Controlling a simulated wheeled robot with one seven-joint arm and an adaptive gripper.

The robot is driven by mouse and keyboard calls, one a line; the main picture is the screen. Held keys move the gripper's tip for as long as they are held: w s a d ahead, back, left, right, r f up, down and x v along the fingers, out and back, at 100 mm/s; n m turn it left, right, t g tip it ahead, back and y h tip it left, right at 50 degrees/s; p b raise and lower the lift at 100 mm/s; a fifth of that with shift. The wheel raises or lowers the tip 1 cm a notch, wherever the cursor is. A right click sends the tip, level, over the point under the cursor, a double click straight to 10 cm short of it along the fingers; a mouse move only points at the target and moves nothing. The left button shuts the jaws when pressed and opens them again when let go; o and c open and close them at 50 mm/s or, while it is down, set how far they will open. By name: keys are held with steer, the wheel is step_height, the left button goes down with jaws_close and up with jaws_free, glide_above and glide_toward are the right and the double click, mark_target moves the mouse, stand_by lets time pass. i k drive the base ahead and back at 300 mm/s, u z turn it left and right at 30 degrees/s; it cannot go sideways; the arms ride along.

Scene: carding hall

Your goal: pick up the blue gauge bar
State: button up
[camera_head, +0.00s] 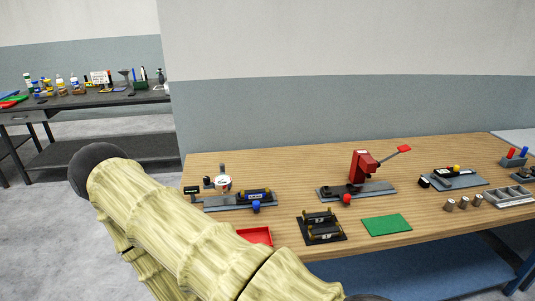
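I cannot tell for sure which thing is the blue gauge bar. A dark blue block with a pale label (254,195) lies on a grey fixture plate (222,205) at the left of the wooden bench, behind a blue knob (256,207). A small upright blue piece (524,151) stands beside a red one (511,153) in a grey holder (514,162) at the right end of the bench. My pale ribbed arm crosses the lower left. My gripper is not in view.
The wooden bench (420,233) carries a red-levered press (362,167), a black stand (321,227), a green mat (386,225), metal cylinders and a grey compartment tray (510,197). My arm partly covers a red tray (256,236). A dark bench (100,98) stands far left.

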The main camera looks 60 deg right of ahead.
mark_target(256, 193)
steer(key=k, duration=0.8)
steer(key=z, duration=1.2)
steer(key=i, duration=0.25)
steer(key=u, duration=0.1)
